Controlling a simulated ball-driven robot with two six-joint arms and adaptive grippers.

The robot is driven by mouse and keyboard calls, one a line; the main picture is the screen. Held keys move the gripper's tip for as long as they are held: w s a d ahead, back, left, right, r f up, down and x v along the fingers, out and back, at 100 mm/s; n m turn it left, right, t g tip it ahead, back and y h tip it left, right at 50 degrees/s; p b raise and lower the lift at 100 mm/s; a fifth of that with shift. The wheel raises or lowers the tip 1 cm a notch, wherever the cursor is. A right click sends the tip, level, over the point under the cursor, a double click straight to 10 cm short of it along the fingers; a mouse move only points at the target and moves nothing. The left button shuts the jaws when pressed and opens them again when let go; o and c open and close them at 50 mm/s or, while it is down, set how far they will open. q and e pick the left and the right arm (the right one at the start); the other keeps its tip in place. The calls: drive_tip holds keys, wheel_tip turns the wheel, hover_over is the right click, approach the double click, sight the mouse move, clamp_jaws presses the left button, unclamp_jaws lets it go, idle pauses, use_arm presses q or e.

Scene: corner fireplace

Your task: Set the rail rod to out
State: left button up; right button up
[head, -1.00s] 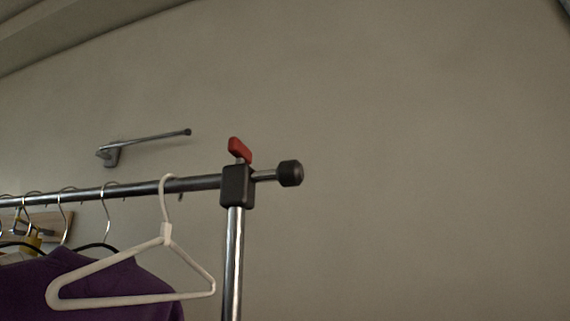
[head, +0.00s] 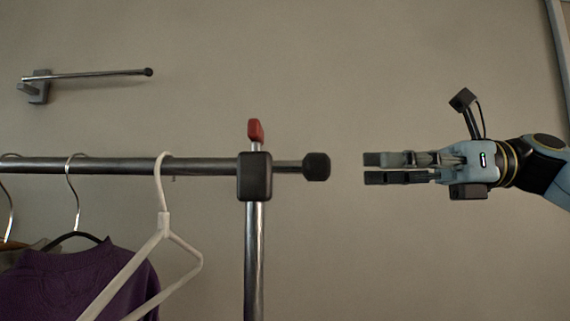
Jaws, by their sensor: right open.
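The rail rod (head: 289,167) is a thin metal rod with a black end knob (head: 316,167). It sticks out a short way to the right of the black clamp block (head: 254,177) on top of the rack's post. A red lever (head: 255,130) stands on top of the block. My right gripper (head: 368,168) comes in from the right at about the knob's height. Its fingers point left at the knob, with a gap between them and the knob. It is open and empty, its fingers only a little apart in this view. My left gripper is not in view.
The rack's rail (head: 110,165) runs left from the block, on an upright metal post (head: 254,260). A white hanger (head: 160,235) and a purple garment (head: 80,280) hang from it. A wall-mounted arm (head: 90,75) is at the upper left. The wall around my right gripper is clear.

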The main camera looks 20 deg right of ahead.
sight(316, 154)
drive_tip(key=p+x, duration=0.1)
drive_tip(key=x, duration=0.1)
drive_tip(key=r+p+x, duration=0.1)
drive_tip(key=p+x, duration=0.1)
drive_tip(key=x, duration=0.1)
drive_tip(key=r+p+x, duration=0.1)
drive_tip(key=p+x, duration=0.1)
drive_tip(key=x, duration=0.1)
drive_tip(key=shift+w+a, duration=0.1)
drive_tip(key=shift+w, duration=0.25)
drive_tip(key=shift+w+a+f, duration=0.15)
drive_tip(key=shift+a+f, duration=0.05)
drive_tip(key=shift+a, duration=0.4)
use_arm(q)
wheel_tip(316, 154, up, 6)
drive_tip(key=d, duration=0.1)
use_arm(e)
drive_tip(key=shift+c, duration=0.4)
clamp_jaws()
